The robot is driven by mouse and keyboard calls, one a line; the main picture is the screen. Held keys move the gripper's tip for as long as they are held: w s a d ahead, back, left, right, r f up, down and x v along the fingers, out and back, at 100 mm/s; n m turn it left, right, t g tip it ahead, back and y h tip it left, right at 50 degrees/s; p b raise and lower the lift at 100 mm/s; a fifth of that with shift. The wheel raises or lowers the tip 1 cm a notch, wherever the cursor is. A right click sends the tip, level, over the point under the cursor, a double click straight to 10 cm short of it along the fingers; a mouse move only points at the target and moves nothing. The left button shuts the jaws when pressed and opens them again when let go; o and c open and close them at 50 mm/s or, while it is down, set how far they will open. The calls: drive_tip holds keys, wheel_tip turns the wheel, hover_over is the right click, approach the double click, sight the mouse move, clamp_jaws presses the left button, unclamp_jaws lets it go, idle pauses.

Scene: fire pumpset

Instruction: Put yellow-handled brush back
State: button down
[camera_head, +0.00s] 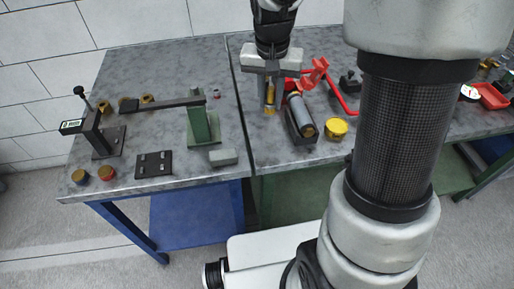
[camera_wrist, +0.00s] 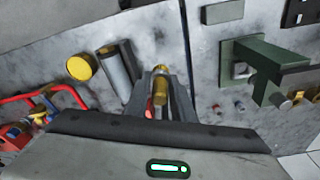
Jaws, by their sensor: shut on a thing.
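The yellow-handled brush (camera_head: 269,94) shows as a narrow yellow piece between the fingers of my gripper (camera_head: 268,108). In the wrist view my gripper (camera_wrist: 158,76) is shut on this yellow and brassy piece (camera_wrist: 160,92), with a small red part beside it. The fingers hide much of it, and its bristles cannot be made out. The gripper points down at the grey table, just right of the seam between two tabletops. I cannot tell whether the brush touches the table.
A grey cylinder (camera_head: 301,114) lies in a dark holder just right of my gripper, with a yellow tin (camera_head: 337,128) beyond it. A red tool (camera_head: 316,74) is behind. A green stand (camera_head: 202,124) with a dark bar is left. Bare tabletop lies in front.

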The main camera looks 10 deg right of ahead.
drive_tip(key=shift+s+a+f, duration=0.15)
drive_tip(key=shift+s, duration=0.05)
drive_tip(key=shift+s+a+f, duration=0.1)
drive_tip(key=shift+s+f, duration=0.05)
drive_tip(key=shift+f, duration=0.2)
wheel_tip(320, 180, down, 9)
drive_tip(key=shift+f+b, duration=0.15)
drive_tip(key=shift+b, duration=0.75)
drive_tip(key=shift+f, duration=0.1)
drive_tip(key=shift+f, duration=0.15)
drive_tip(key=c, duration=1.5)
unclamp_jaws()
